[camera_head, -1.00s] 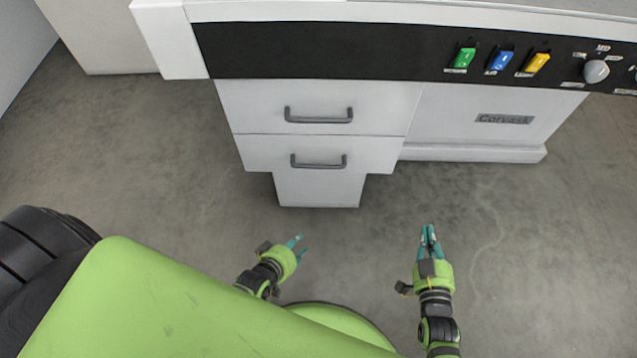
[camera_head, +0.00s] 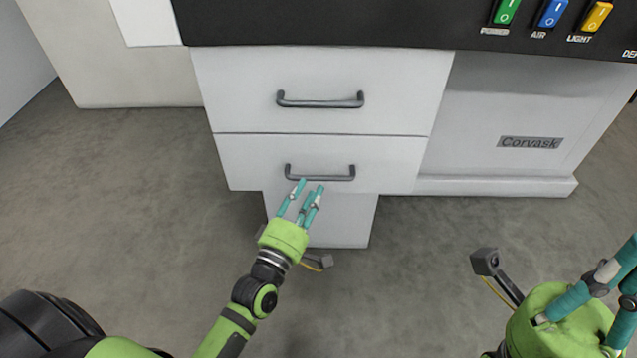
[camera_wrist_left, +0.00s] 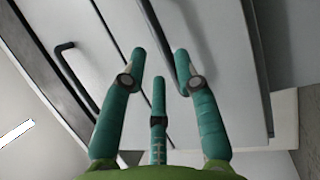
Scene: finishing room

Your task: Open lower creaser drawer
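The lower creaser drawer (camera_head: 390,165) is shut in the white cabinet, below another shut drawer. Its dark bar handle (camera_head: 335,178) runs across its front. My left gripper (camera_head: 303,186) is open, its teal fingertips at the left part of this handle in the head view. In the left wrist view, the left gripper (camera_wrist_left: 160,65) has its fingers spread, with the lower handle (camera_wrist_left: 177,70) between them, close to the right finger; I cannot tell whether they touch. My right gripper (camera_head: 622,262) is at the lower right, cut off by the picture edge.
The upper drawer (camera_head: 400,95) has its own handle (camera_head: 320,103), also at the left in the left wrist view (camera_wrist_left: 72,72). Green, blue and yellow switches (camera_head: 552,13) sit on the black panel above. The grey floor (camera_head: 130,190) is clear left of the drawers.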

